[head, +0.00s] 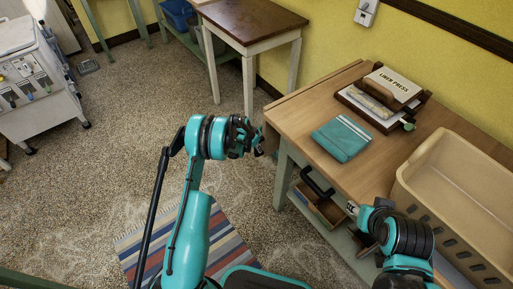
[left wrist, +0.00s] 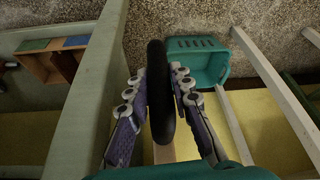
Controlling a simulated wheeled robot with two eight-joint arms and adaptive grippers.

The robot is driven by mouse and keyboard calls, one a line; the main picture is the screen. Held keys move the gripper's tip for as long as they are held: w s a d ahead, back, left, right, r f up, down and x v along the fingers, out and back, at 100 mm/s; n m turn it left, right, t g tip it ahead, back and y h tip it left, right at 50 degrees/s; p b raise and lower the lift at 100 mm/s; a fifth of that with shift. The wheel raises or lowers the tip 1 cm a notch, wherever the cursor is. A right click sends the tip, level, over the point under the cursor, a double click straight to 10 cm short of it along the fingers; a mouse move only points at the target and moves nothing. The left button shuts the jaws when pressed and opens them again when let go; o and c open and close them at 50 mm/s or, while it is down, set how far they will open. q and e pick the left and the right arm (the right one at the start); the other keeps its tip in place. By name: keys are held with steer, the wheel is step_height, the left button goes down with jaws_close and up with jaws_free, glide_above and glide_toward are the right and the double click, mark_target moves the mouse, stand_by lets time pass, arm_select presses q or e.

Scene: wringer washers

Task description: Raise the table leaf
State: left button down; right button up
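The light wooden table (head: 300,121) stands at the right. A brown strip at its left end (head: 270,141) looks like the edge of the leaf, hanging down. My left gripper (head: 257,143) is right beside that strip. In the left wrist view its fingers (left wrist: 159,85) stand on both sides of a black rounded bar (left wrist: 160,100); whether they press on it, and what it belongs to, I cannot tell. A pale wood piece (left wrist: 165,153) shows below the bar. My right gripper (head: 362,213) is low at the table's front; its fingers are unclear.
On the table are a folded teal cloth (head: 342,138), the linen press (head: 385,97) and a large beige basket (head: 450,190). Open wooden boxes (head: 325,207) sit underneath. A darker table (head: 250,20) stands behind.

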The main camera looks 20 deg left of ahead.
arm_select(q)
steer(key=shift+w+a, duration=0.1)
steer(key=shift+a, duration=0.05)
steer(key=w+a+r+m+t+y, duration=0.2)
steer(key=w+a+r+t+y, duration=0.35)
steer(key=w+a, duration=0.35)
steer(key=w+a+r+m+t+y, duration=0.1)
steer(key=a+r+t+y, duration=0.1)
steer(key=r, duration=0.6)
steer(key=w+a+r+m+t+y, duration=0.1)
steer(key=a+r+t+y, duration=0.2)
steer(key=r, duration=0.5)
steer(key=shift+w+a+r+m+t+y, duration=0.25)
steer(key=shift+a+m+t+y, duration=0.15)
steer(key=shift+t, duration=0.55)
steer(key=c, duration=1.3)
jaws_free()
steer(key=shift+r, duration=0.15)
steer(key=shift+c, duration=0.2)
